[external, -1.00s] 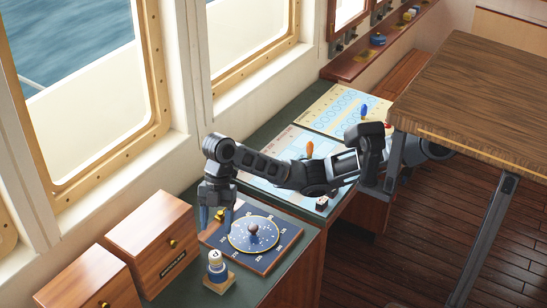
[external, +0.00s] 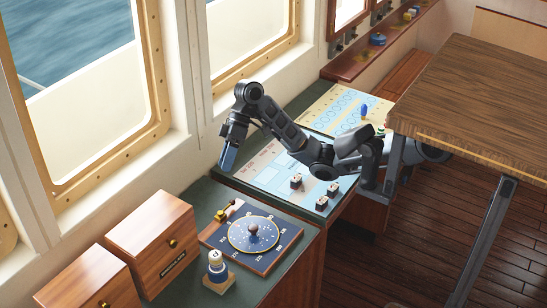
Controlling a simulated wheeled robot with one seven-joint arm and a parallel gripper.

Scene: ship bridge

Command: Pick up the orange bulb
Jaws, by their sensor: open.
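I cannot see the orange bulb now; my raised arm covers the part of the light blue panel (external: 262,175) where an orange upright piece stood. My gripper (external: 227,164) points down over the left edge of that panel, above the green counter. Its fingers look close together from this angle, and nothing shows between them. A blue bulb-shaped piece (external: 363,112) stands on the yellow panel (external: 331,108) farther back.
Several small dark cubes with pale tops (external: 296,181) sit on the light blue panel. A round dial board (external: 273,262), a white-topped knob on a block (external: 216,266) and wooden drawer boxes (external: 150,240) are nearer. A wooden table (external: 480,90) stands right.

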